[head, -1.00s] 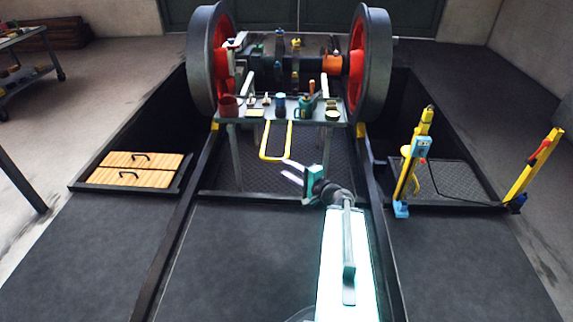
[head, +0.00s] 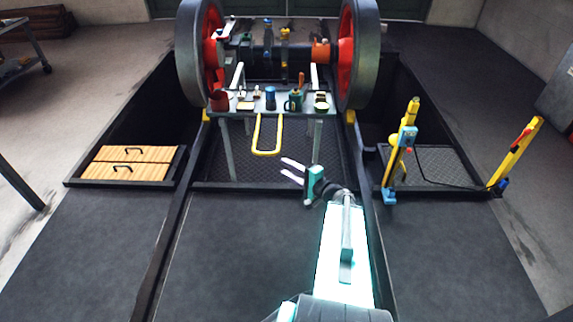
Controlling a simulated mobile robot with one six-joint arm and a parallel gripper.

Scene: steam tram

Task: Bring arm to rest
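My gripper (head: 291,168) is at the end of my arm, in the middle of the head view. Its two pale fingers point left and stand apart, with nothing visible between them. It is in front of the small work table (head: 228,108) and appears clear of it. The arm reaches forward from the bottom edge of the view, over the dark floor.
The table bears a red pot (head: 219,100), a blue can (head: 270,97) and several small items. A yellow loop (head: 266,153) hangs at its front. Behind stands a red-wheeled axle (head: 360,50). Yellow posts (head: 402,150) stand right; wooden panels (head: 128,162) lie left.

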